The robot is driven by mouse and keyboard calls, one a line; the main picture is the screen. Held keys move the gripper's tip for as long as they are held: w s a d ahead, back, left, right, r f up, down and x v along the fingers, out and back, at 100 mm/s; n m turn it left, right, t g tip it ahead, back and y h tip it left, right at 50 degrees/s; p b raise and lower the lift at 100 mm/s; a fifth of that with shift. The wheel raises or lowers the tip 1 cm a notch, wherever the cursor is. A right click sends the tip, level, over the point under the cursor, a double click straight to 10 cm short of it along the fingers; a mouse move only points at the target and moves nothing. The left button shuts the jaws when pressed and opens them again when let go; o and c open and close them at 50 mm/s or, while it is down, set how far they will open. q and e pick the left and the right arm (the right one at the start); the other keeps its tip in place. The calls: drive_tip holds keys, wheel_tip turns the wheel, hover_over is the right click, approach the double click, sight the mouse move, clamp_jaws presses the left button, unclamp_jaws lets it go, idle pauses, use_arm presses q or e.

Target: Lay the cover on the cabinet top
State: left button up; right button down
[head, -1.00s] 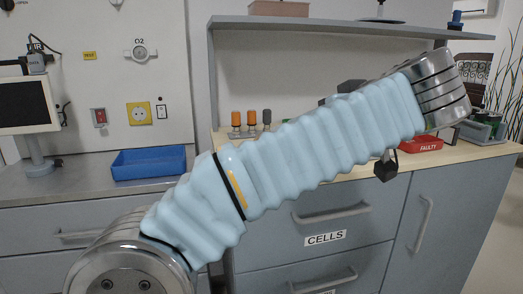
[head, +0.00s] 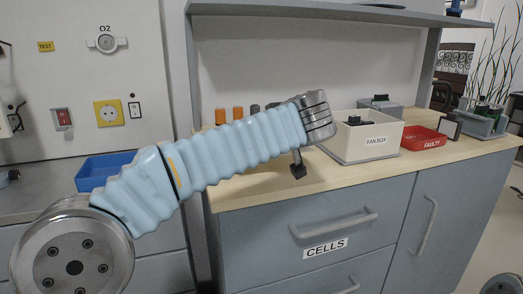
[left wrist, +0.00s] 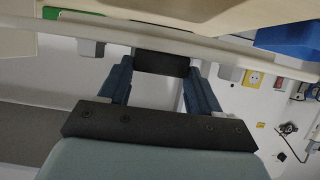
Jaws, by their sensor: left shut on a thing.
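In the left wrist view my left gripper (left wrist: 160,68) has its two blue fingers closed on a dark block-shaped grip (left wrist: 162,64). A pale slab (left wrist: 60,28) runs edge-on just past the grip; it looks like the cover, but I cannot tell for certain that they are joined. In the head view my left arm crosses the picture, and its gripper and the cover cannot be made out there. The wooden cabinet top (head: 255,190) lies behind and below the arm's steel end. My right gripper is not in view.
On the cabinet top stand an open cream box labelled FAN BOX (head: 378,142) with a dark item in it, a red FAULTY tray (head: 422,139) and several small orange and grey pieces (head: 230,114) behind my arm. A shelf (head: 320,12) hangs above. A blue tray (head: 95,170) is at left.

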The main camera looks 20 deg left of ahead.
use_arm(q)
drive_tip(key=shift+w+a+f, duration=0.3)
drive_tip(key=shift+a+f, duration=0.1)
drive_tip(key=shift+f, duration=0.2)
drive_tip(key=f, duration=0.2)
drive_tip(key=shift+w+a+f, duration=0.15)
drive_tip(key=shift+a+f, duration=0.1)
drive_tip(key=shift+f, duration=0.55)
drive_tip(key=shift+f+b, duration=0.2)
drive_tip(key=shift+b, duration=0.25)
drive_tip(key=o, duration=1.2)
drive_tip(key=shift+d, duration=0.1)
drive_tip(key=shift+r, duration=0.15)
drive_tip(key=shift+r+p, duration=0.25)
drive_tip(key=shift+p, duration=0.25)
drive_tip(key=b+v, duration=0.1)
drive_tip(key=v, duration=1.1)
drive_tip(key=shift+f+b, duration=0.2)
drive_tip(key=shift+b, duration=0.1)
